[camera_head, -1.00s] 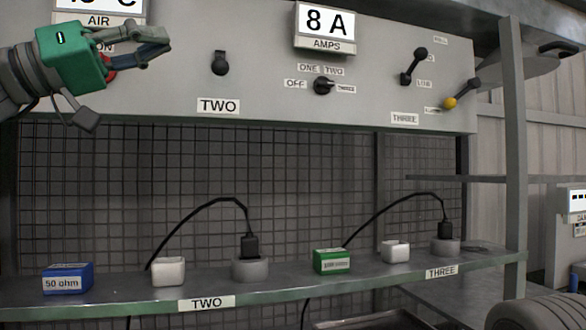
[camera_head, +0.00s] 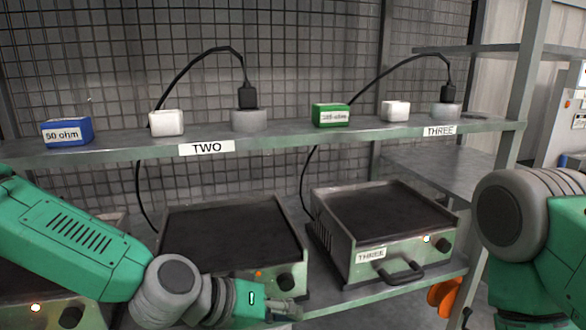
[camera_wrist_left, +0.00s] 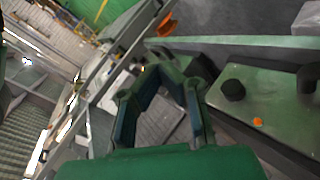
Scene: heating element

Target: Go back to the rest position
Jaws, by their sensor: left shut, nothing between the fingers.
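My left gripper (camera_head: 288,309) is low in the head view, in front of the middle heating unit (camera_head: 230,235). It is shut and empty. In the left wrist view its two fingers (camera_wrist_left: 165,56) come together with nothing held between them, and the knob of a heating unit's front (camera_wrist_left: 232,90) is to their right. My right arm (camera_head: 535,245) shows at the right edge of the head view. Its gripper is out of the picture.
A shelf (camera_head: 310,142) bears a blue 50 ohm block (camera_head: 67,132), a green block (camera_head: 331,115), white blocks and plugged grey sockets. Heating unit THREE (camera_head: 385,225), with a front handle, stands right of the middle one. An orange item (camera_head: 444,297) hangs below it.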

